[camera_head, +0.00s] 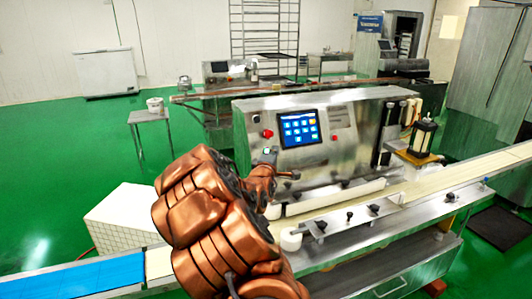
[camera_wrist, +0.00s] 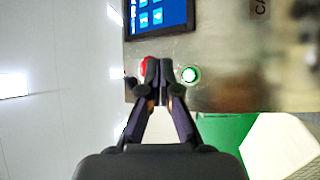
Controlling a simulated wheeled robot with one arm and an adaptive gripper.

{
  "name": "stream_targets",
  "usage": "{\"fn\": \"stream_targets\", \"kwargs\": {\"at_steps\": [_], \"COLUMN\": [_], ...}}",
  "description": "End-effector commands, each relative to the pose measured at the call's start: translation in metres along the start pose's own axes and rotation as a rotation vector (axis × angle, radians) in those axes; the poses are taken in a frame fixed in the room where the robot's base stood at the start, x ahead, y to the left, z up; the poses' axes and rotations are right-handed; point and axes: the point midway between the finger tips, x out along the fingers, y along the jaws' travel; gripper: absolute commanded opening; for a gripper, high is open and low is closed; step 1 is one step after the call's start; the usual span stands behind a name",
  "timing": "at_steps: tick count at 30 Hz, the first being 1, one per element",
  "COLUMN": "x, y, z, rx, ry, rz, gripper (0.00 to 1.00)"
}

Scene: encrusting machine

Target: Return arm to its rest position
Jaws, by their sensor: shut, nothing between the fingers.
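My copper arm reaches up from the bottom of the head view toward the front of the steel encrusting machine (camera_head: 365,125). My gripper (camera_wrist: 159,72) is shut and empty in the wrist view, its fingertips together in front of the machine's panel. A red button (camera_wrist: 147,65) is partly hidden behind the fingertips. A green-lit button (camera_wrist: 190,74) shows just right of them. I cannot tell whether the fingertips touch the panel.
A conveyor (camera_head: 460,178) runs along the machine's front, with guide rails close to my arm. A blue belt (camera_head: 90,278) lies at lower left, beside a white tiled box (camera_head: 122,222). A small table (camera_head: 150,117) stands on open green floor at left.

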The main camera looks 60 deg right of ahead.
Motion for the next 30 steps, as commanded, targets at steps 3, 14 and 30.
{"fn": "stream_targets", "kwargs": {"at_steps": [3, 14, 30], "x": [0.000, 0.000, -0.072], "y": [0.000, 0.000, -0.026], "z": [0.000, 0.000, -0.070], "rx": [0.000, 0.000, 0.278], "ry": [0.000, 0.000, 0.068], "rz": [0.000, 0.000, -0.350], "gripper": [0.00, 0.00, 0.00]}}
